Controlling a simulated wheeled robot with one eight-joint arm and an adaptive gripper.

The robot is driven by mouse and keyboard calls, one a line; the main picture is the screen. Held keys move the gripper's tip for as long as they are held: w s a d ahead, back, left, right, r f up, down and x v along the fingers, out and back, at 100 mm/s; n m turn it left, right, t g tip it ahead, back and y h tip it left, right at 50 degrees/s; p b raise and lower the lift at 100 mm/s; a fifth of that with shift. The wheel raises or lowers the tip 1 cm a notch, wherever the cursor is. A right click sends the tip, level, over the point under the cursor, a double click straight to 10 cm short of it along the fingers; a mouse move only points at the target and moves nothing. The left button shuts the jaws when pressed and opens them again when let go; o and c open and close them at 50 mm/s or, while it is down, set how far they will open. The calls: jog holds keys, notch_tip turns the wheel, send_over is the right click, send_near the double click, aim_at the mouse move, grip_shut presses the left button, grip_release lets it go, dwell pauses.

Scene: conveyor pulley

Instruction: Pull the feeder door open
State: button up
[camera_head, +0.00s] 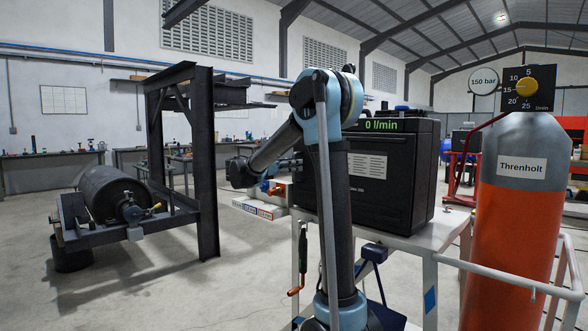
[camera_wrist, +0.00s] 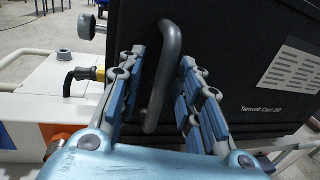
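The feeder (camera_head: 395,185) is a black box with a green "0 l/min" display, standing on a white cart. Its black door face (camera_wrist: 230,45) fills much of the wrist view and looks closed, with no gap seen. A grey upright bar handle (camera_wrist: 170,50) stands out from this face. My gripper (camera_wrist: 161,58) is open around the handle, one blue-padded finger on each side. In the head view my arm hides the handle.
The white cart (camera_head: 440,240) has rails at its front right. An orange gas cylinder (camera_head: 515,220) with a yellow-knob gauge stands right of the feeder. A conveyor pulley drum (camera_head: 115,190) in a dark frame is at left. The floor between is clear.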

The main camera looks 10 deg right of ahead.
jog(key=shift+w+d, duration=0.15)
jog(key=shift+d, duration=0.1)
jog(key=shift+c, duration=0.6)
grip_shut()
